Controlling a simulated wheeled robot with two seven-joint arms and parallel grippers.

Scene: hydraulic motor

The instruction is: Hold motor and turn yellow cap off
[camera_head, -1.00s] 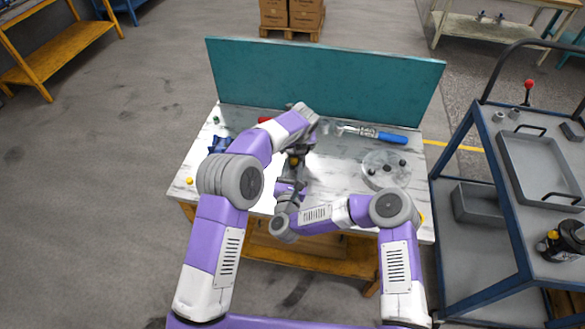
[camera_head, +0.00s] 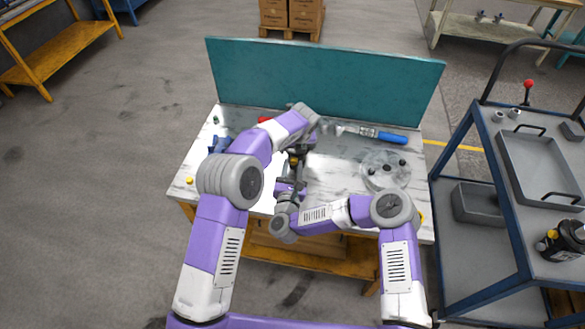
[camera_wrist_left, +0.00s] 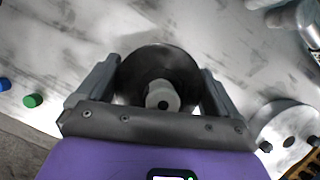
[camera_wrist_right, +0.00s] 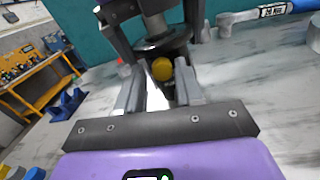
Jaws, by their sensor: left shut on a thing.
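The dark hydraulic motor shows in the left wrist view as a round black body (camera_wrist_left: 150,65) with a grey shaft. My left gripper (camera_wrist_left: 160,80) is shut on it, one finger on each side, and it also holds it in the right wrist view. The yellow cap (camera_wrist_right: 162,69) sits on the motor's side, facing my right gripper. My right gripper (camera_wrist_right: 162,75) has its fingers apart, one on each side of the cap, with gaps visible.
On the table lie a blue-handled torque wrench (camera_head: 390,138), a round plate with black knobs (camera_head: 383,182) and a loose yellow cap (camera_head: 190,181). Green (camera_wrist_left: 32,100) and blue caps lie at the left. A teal panel (camera_head: 330,80) closes the back. A trolley (camera_head: 480,180) stands right.

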